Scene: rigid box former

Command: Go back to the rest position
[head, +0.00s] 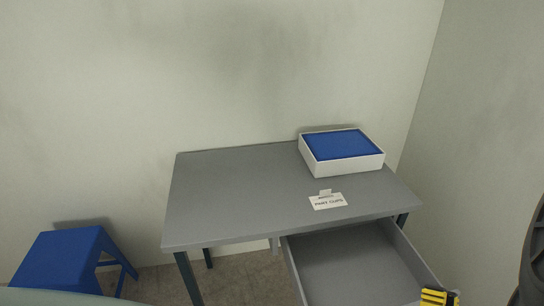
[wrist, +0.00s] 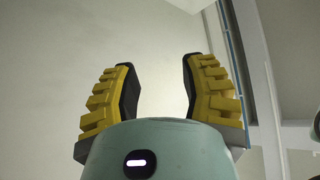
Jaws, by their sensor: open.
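My gripper (wrist: 158,65) is open in the wrist view, with its two yellow-ribbed, dark-padded fingers spread apart and nothing between them. In the head view only a small yellow part of my gripper (head: 438,297) shows at the bottom right edge, by the front right corner of the open drawer (head: 350,262). I cannot tell whether it touches the drawer. The visible inside of the drawer is bare. A white box (head: 350,166) with a blue top surface (head: 341,144) sits on the back right of the grey desk (head: 225,190).
A small white card (head: 328,201) with printed text stands on the desk in front of the box. A blue stool (head: 65,258) stands at the lower left. Walls close off the back and right. The left half of the desktop is clear.

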